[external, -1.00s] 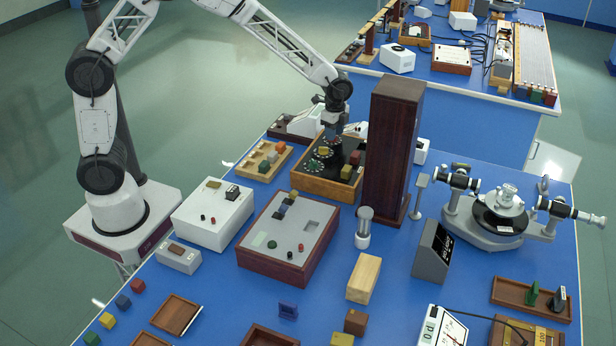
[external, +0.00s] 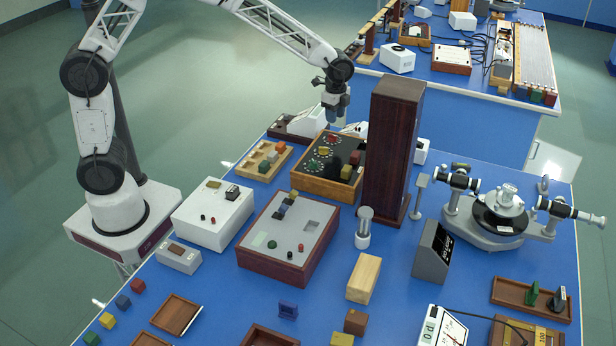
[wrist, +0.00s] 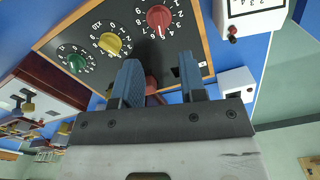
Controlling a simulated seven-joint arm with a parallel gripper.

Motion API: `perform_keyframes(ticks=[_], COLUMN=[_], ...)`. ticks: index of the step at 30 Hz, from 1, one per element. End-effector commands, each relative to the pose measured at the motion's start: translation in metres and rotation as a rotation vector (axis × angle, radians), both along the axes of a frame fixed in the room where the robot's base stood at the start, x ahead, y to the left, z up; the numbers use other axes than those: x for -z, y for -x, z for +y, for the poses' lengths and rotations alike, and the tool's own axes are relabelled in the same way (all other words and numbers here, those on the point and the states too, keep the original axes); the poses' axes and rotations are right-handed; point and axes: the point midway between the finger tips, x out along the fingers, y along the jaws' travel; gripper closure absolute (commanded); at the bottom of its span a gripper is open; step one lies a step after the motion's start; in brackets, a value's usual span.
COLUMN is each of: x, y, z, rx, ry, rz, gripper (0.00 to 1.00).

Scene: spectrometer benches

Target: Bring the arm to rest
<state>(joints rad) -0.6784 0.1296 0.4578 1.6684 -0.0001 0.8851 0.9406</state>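My gripper (external: 336,120) hangs pointing down above the wooden dial box (external: 312,185), clear of it and to the left of the tall dark wooden column. In the wrist view the two blue fingers of my gripper (wrist: 160,85) stand apart with nothing held between them. The dial box's dark panel (wrist: 133,32) carries a red knob (wrist: 159,18), a yellow knob (wrist: 110,44) and a green knob (wrist: 77,63), each with a ring of white numbers. Part of the panel behind the fingers is hidden.
The tall dark column (external: 392,150) stands close to the right of my gripper. A wooden tray of coloured blocks (external: 263,161) lies left of the dial box. A grey-topped box (external: 290,235) and a spectrometer (external: 500,215) stand nearer the front. The air above the bench is free.

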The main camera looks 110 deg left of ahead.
Motion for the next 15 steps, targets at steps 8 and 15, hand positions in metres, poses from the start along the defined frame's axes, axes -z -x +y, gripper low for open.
perform_keyframes(ticks=[8, 15], x=[-0.001, -0.02], y=[0.0, -0.001], z=[-0.002, -0.031], rx=[0.0, -0.007], ry=[-0.001, -0.007], rz=[-0.001, -0.01], gripper=[0.62, 0.62])
